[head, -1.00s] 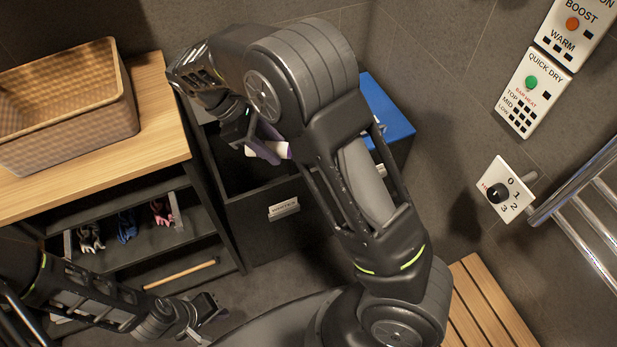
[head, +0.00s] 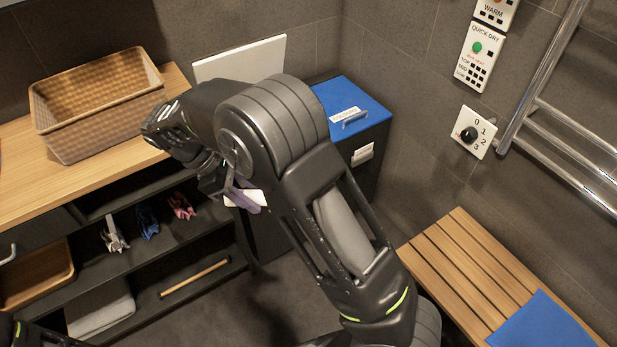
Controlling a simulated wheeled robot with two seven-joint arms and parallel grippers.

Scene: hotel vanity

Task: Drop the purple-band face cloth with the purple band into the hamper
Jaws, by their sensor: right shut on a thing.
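The face cloth (head: 246,200), white with a purple band, hangs from my right gripper (head: 232,186). That gripper is shut on it, partly hidden behind my own arm. The dark hamper (head: 268,238) stands behind my right arm, which covers much of it. A white raised panel (head: 243,60) shows at its back left, and a blue lid (head: 348,103) with a handle and a label lies shut on its right part. The cloth overlaps the hamper's left front in the picture; I cannot tell whether it is above the opening. My left gripper is out of view.
A wicker basket (head: 97,108) sits on the wooden counter (head: 30,185) at left. Shelves below hold small coloured items, a wooden rod (head: 195,278) and a folded towel (head: 100,308). A slatted bench (head: 465,270) with a blue cloth (head: 545,322) is at right, under a towel rail.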

